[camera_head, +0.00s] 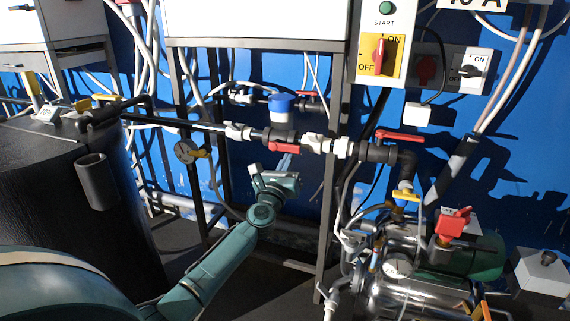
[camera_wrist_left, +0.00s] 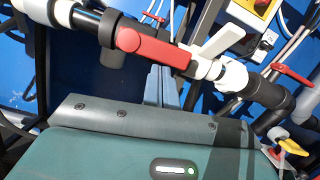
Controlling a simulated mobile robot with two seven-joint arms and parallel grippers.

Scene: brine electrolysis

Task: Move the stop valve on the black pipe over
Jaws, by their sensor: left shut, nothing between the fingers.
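A black pipe (camera_head: 203,127) runs across the head view, with white fittings and valves on it. A stop valve with a red handle (camera_head: 286,147) sits on it below a blue-capped part; the handle lies along the pipe. In the left wrist view the red handle (camera_wrist_left: 152,46) is close and large. My left gripper (camera_head: 284,163) is shut and empty just below this handle. In the wrist view its fingers (camera_wrist_left: 162,82) point up towards the handle and pipe; I cannot tell whether they touch. Another red handle (camera_head: 400,136) is further right. My right gripper is not in view.
A dark tank (camera_head: 70,190) stands at left. A shiny pump (camera_head: 400,265) with hoses and a yellow handle (camera_head: 405,195) is at right. A grey frame post (camera_head: 327,220) stands right of my gripper. A switch panel (camera_head: 385,45) hangs above.

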